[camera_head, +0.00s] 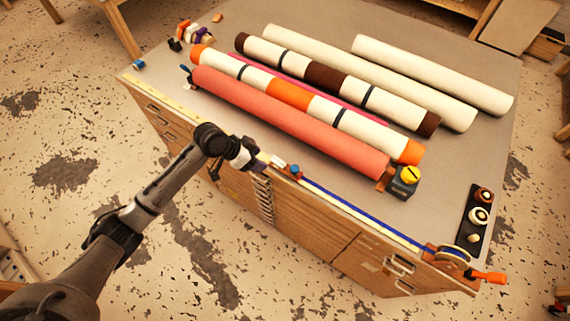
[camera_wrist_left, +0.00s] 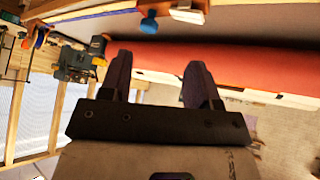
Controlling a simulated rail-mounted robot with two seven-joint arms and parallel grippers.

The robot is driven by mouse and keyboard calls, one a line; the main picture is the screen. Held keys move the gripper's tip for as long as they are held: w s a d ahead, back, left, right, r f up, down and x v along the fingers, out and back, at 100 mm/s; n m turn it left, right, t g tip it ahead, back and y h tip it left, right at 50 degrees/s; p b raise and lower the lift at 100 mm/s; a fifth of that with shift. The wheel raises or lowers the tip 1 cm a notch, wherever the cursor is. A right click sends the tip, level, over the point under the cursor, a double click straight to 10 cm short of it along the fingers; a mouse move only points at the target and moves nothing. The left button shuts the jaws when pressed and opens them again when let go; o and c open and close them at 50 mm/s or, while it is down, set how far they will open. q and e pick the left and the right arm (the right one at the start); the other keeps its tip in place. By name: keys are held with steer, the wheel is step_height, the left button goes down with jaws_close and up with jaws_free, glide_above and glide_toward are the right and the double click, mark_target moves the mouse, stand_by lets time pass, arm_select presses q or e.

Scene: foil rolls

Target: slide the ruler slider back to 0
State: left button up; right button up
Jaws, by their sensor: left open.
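The ruler (camera_head: 175,105) runs as a pale strip along the table's front edge. A small slider with a blue knob (camera_head: 294,169) sits on this edge near its middle; the knob also shows at the top of the left wrist view (camera_wrist_left: 148,23), beside a white block (camera_wrist_left: 187,15). My left gripper (camera_head: 270,161) is just left of the knob in the head view, low over the edge. In the left wrist view its two dark fingers (camera_wrist_left: 158,82) are apart with nothing between them, and the knob is beyond them, not touched. My right gripper is not in view.
A salmon roll (camera_head: 290,125) lies behind the edge, with several white and patterned rolls beyond. A yellow-topped dark block (camera_head: 408,180) stands at its right end. A blue strip (camera_head: 360,211) runs right to an orange handle (camera_head: 490,277). Small items (camera_head: 190,34) lie back left.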

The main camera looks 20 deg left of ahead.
mark_target(294, 168)
arm_select(q)
steer(key=w+d+f, duration=0.2)
steer(key=d+f, duration=0.1)
steer(key=w+d+f+m, duration=0.1)
steer(key=w+d+f, duration=0.1)
steer(key=d, duration=0.1)
steer(key=w+d+f+m+h, duration=0.1)
steer(key=w+d+f, duration=0.1)
steer(key=d+f, duration=0.1)
steer(key=shift+w+d+f+p, duration=0.15)
steer(key=shift+w+f+p, duration=0.05)
steer(key=shift+f+p, duration=0.1)
stand_by(0.3)
jaws_close()
stand_by(0.5)
